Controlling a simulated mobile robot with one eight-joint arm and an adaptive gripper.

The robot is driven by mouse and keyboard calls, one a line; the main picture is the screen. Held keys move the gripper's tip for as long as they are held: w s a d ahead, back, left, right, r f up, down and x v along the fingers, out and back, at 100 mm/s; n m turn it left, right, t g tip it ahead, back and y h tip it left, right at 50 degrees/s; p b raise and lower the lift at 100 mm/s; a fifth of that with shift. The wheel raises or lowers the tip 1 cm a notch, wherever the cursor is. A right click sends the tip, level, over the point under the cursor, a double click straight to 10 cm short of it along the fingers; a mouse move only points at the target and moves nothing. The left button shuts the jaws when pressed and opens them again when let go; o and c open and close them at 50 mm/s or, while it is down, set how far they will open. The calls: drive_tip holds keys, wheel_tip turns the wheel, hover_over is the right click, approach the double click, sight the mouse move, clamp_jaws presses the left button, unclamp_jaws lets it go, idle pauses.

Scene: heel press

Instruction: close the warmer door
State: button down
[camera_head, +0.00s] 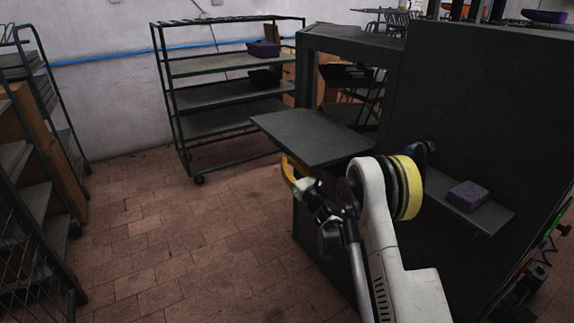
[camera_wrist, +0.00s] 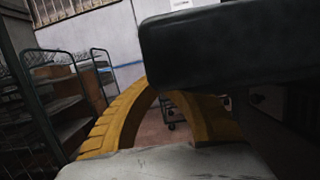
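The warmer (camera_head: 440,110) is a large dark grey cabinet at the right in the head view, with an opening at its upper left. Its door (camera_head: 312,136) is a flat dark panel lying about level, sticking out from the opening to the left. My gripper (camera_head: 290,168) is at the door's near left edge, low beside or under it; touching cannot be told. In the wrist view the door (camera_wrist: 230,45) fills the upper right as a dark slab. The yellow fingers (camera_wrist: 160,98) curve together into an arch below it, and look shut and empty. The slab hides part of the tips.
A green-framed shelf rack (camera_head: 225,95) stands behind the door by the wall. Another rack (camera_head: 30,170) stands at the far left. A purple block (camera_head: 467,195) rests on a small side shelf (camera_head: 490,214) of the warmer. The tiled floor (camera_head: 180,235) between is clear.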

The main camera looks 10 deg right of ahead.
drive_tip(key=r+m+p, duration=0.2)
drive_tip(key=r, duration=0.2)
drive_tip(key=d+r+m+h+p, duration=0.1)
drive_tip(key=r+m+p, duration=0.1)
drive_tip(key=r, duration=0.3)
drive_tip(key=r+m+p, duration=0.2)
drive_tip(key=r, duration=0.2)
drive_tip(key=shift+w+d+r+h, duration=0.15)
drive_tip(key=shift+w+d+h, duration=0.15)
drive_tip(key=shift+h, duration=0.1)
drive_tip(key=w+d+r+m+h+p, duration=0.1)
drive_tip(key=w+d+r+m+p, duration=0.2)
drive_tip(key=d+r, duration=0.5)
drive_tip(key=w+d+r+m+h+p, duration=0.1)
drive_tip(key=w+d+r+m+p, duration=0.2)
drive_tip(key=d+r, duration=0.6)
drive_tip(key=shift+w+d+r+m+g+p, duration=0.2)
drive_tip(key=shift+w+d+m+g+p, duration=0.1)
drive_tip(key=shift+d+m+p, duration=1.25)
drive_tip(key=shift+a+n, duration=0.1)
drive_tip(key=shift+n, duration=0.25)
